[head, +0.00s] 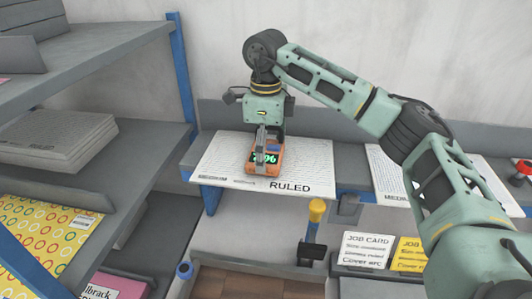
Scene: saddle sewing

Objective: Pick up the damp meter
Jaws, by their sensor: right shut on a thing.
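The damp meter (257,167) is a small orange device with a dark screen and green digits. It is over the white sheet marked RULED (310,167) on the upper shelf in the head view. My right gripper (262,148) comes down on it from above and is shut on it. The fingers cover part of the screen. I cannot tell whether the meter touches the sheet or hangs just above it. My left gripper is not in view.
Grey shelves with stacked paper (62,138) and a dotted yellow sheet (45,232) stand at the left. A yellow-topped tool (314,212) stands in front of the sheet. White and yellow job cards (366,249) lie at lower right. A red knob (523,168) is at the right edge.

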